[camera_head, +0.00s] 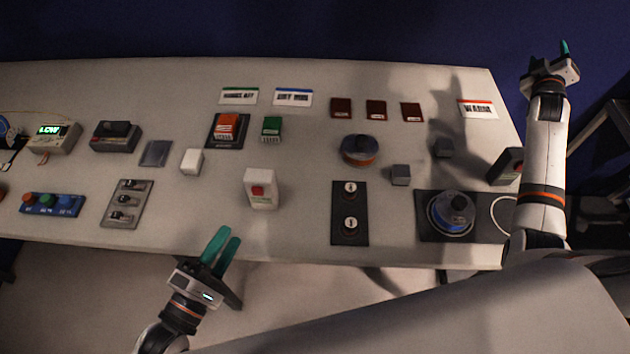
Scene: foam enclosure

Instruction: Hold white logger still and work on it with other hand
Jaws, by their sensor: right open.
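A white box with a red button on its front (260,190), which looks like the white logger, stands upright near the middle of the table's front part. My right gripper (563,50) is open and raised at the far right, beyond the table's right end, far from the white box. One teal fingertip shows there.
A small white block (191,161) and a grey three-switch panel (127,204) lie left of the box. A black two-knob panel (350,213) and a blue round device (451,212) lie to its right. Orange (226,127) and green (272,128) blocks stand behind. The table (300,235) is bare between these.

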